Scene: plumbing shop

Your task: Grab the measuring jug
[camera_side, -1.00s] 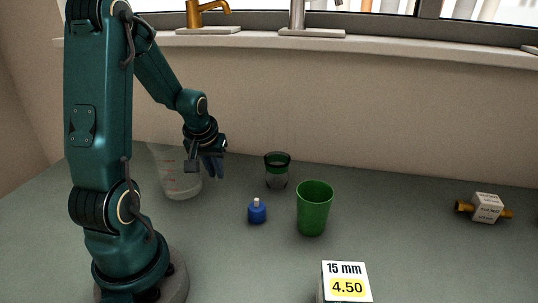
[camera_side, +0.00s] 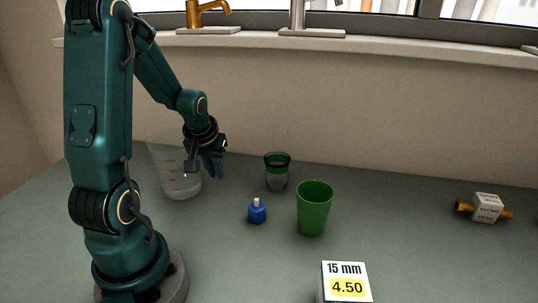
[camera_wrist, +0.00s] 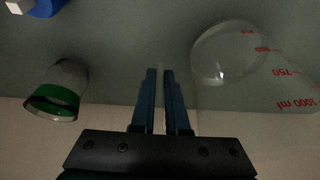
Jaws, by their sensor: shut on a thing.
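The measuring jug (camera_side: 179,185) is clear with red marks and stands upright on the bench beside my arm. In the wrist view the jug (camera_wrist: 240,65) is at the right, with red marks up to 1000 ml. My gripper (camera_side: 203,170) is at the jug's right side in the side view. In the wrist view my gripper's (camera_wrist: 160,75) two blue fingers are nearly together, with a thin pale strip between them. They are shut on the jug, apparently at its handle, which is hard to see because it is clear.
A clear glass with a green band (camera_side: 277,172) stands right of the gripper. A small blue bottle (camera_side: 257,212) and a green cup (camera_side: 314,209) stand nearer the front. A price sign (camera_side: 345,284) is at the front. A tagged brass fitting (camera_side: 487,208) lies far right.

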